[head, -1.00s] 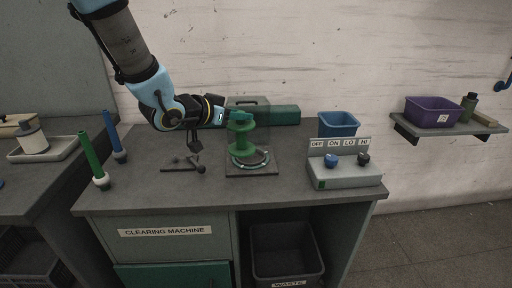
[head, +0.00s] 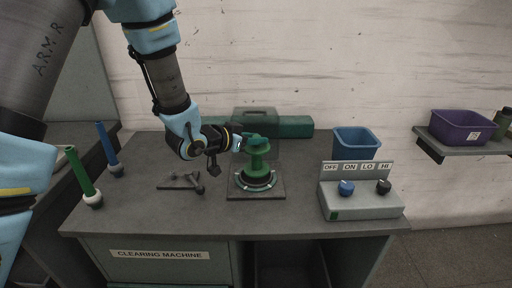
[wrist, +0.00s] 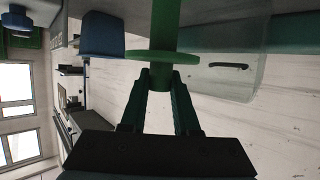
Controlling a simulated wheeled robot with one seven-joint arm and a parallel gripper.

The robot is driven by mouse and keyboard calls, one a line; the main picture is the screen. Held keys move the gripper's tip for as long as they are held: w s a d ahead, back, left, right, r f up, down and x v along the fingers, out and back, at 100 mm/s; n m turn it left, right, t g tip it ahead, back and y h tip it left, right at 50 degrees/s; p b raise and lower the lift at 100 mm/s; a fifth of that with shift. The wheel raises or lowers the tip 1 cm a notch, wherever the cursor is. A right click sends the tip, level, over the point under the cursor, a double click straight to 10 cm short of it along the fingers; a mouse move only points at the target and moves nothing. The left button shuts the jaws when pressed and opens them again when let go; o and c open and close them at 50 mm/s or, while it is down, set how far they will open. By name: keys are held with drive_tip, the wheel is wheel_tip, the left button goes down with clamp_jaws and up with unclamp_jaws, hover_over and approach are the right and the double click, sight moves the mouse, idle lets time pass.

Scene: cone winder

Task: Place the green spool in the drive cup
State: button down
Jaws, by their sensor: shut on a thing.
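The green spool (head: 259,163) is upright in the head view, with its lower end at the drive cup (head: 242,183), a ringed round fixture on a dark square plate. I cannot tell whether the spool rests in the cup or is just above it; its base hides the cup's middle. My gripper (head: 256,143) comes from the left and is shut on the spool's upper part. In the wrist view, the two fingers (wrist: 162,82) close on the green spool (wrist: 165,30) by its flange.
A control box (head: 360,199) with blue and black knobs stands right of the cup. A blue bin (head: 354,143) and a green case (head: 295,127) are behind. Dark rods (head: 180,181) lie to the left. Green (head: 80,172) and blue (head: 106,144) posts stand at the left edge.

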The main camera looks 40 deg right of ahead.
sight(252, 148)
drive_tip(key=shift+f, duration=1.45)
drive_tip(key=shift+f, duration=0.15)
drive_tip(key=c, duration=0.7)
unclamp_jaws()
drive_tip(key=shift+o, duration=0.2)
